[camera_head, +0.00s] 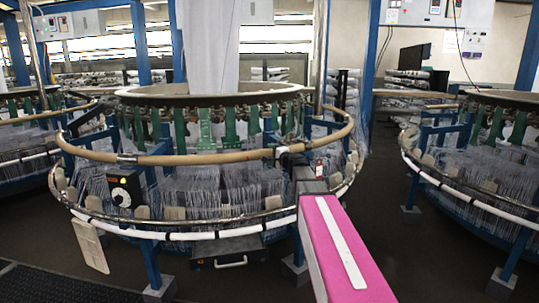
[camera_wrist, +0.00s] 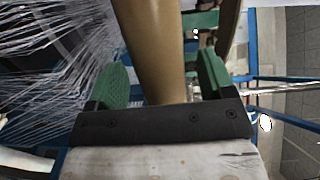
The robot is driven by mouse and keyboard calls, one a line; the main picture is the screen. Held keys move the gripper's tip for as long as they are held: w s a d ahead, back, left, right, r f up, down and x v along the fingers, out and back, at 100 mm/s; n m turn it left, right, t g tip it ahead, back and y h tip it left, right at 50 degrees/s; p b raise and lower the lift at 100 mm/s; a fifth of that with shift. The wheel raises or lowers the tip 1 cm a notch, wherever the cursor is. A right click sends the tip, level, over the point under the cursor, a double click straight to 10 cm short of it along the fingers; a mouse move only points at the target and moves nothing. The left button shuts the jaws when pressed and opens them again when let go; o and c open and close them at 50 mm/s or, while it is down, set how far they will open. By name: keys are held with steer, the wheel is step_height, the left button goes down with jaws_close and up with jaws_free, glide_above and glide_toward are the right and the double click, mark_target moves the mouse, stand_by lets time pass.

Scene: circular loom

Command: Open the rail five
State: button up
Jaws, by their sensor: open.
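A tan tubular rail (camera_head: 205,158) curves around the front of the middle circular loom (camera_head: 215,95), with metal joints at front left and front right. No number shows, so I cannot tell which section is rail five. In the wrist view a tan rail (camera_wrist: 148,45) runs between the two green finger pads of my gripper (camera_wrist: 160,82). My gripper is open, with the rail between its fingers; firm contact is not clear. In the head view my pink arm reaches the rail near the front right joint (camera_head: 282,151), and my fingers cannot be made out.
A lower white rail (camera_head: 170,235) rings the loom below the tan one. Fine threads and a black control box with a dial (camera_head: 125,188) sit between them. Another loom (camera_head: 480,170) stands at right, with dark open floor (camera_head: 400,250) between.

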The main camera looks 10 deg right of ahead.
steer(key=shift+x, duration=1.15)
steer(key=c, duration=1.3)
steer(key=shift+o, duration=0.2)
steer(key=w+a+r+n+g+h, duration=0.1)
steer(key=a+r, duration=0.2)
steer(key=r, duration=0.7)
steer(key=w+a+r+n+g+h, duration=0.1)
steer(key=a+r, duration=0.1)
steer(key=r, duration=0.8)
steer(key=a+r+n+g+h, duration=0.1)
steer(key=a+r+n, duration=0.15)
steer(key=r, duration=0.75)
steer(key=w+a+r+n+g+h, duration=0.1)
steer(key=w+a+r+h, duration=0.1)
steer(key=a+r, duration=0.9)
steer(key=w+a+r+n+g+h, duration=0.1)
steer(key=w+a+r, duration=0.3)
steer(key=a+r, duration=0.7)
steer(key=shift+w+a+r+h, duration=0.3)
steer(key=shift+w+a+h, duration=0.1)
steer(key=shift+h, duration=0.1)
